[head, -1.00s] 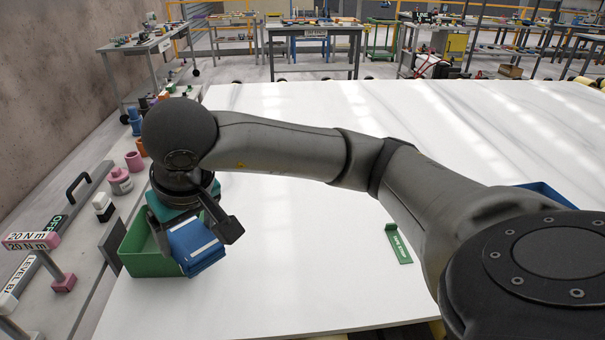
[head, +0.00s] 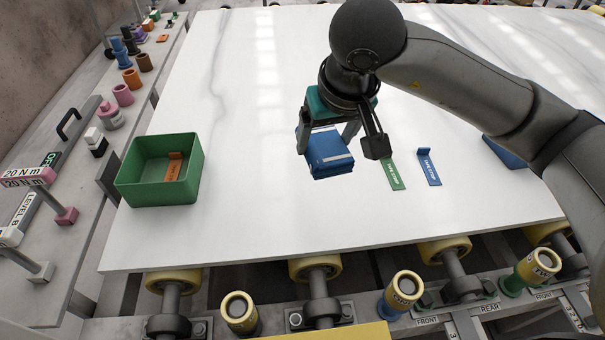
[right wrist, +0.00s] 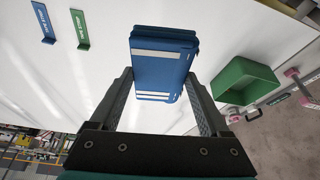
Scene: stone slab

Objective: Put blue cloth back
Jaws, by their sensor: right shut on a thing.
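The blue cloth (head: 329,155) is a folded block with a pale stripe. It is held above the white slab (head: 250,120) in my right gripper (head: 345,143). The cloth also shows between the two fingers in the right wrist view (right wrist: 163,62). A green open box (head: 140,188) stands at the slab's left edge with an orange tab piece (head: 174,167) inside. Part of a blue box (head: 505,150) shows at the right, mostly hidden behind my arm. My left gripper is out of view.
Yellow rollers (head: 315,268) line the slab's front edge. Cups and tools stand on the left ledge (head: 60,215).

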